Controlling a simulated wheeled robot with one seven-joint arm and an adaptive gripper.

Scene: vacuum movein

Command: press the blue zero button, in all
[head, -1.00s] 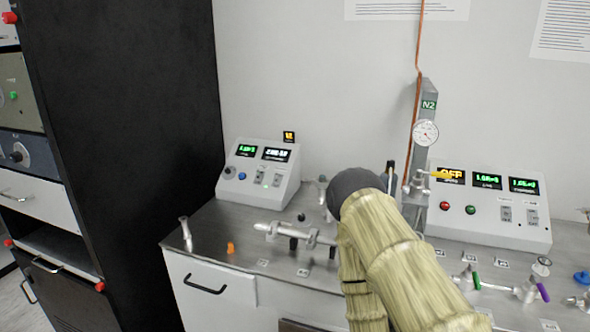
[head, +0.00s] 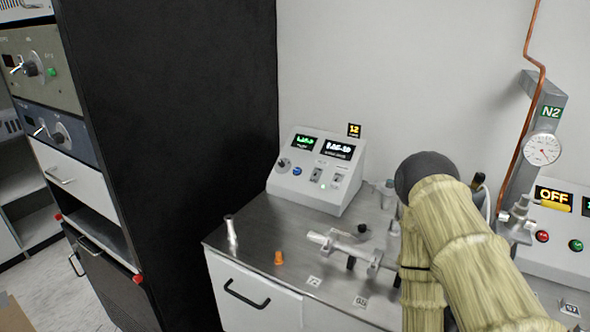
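The blue button (head: 297,171) sits on the sloped front of a white control box (head: 318,190), right of a dark knob (head: 283,162) and below a small green display. The box stands at the back left of the steel bench in the head view. My arm, in a yellowish ribbed sleeve, reaches in from the lower right to a dark rounded joint. The fingers of my gripper cannot be made out; the arm hides that area. The arm appears to the right of the box, apart from the button in the picture.
A metal fitting (head: 231,232) and an orange piece (head: 278,258) stand near the bench's front left edge. A horizontal metal valve tube (head: 345,247) lies before the box. A black cabinet (head: 175,130) rises at left. An N2 gauge (head: 542,150) and another control box (head: 570,258) are at right.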

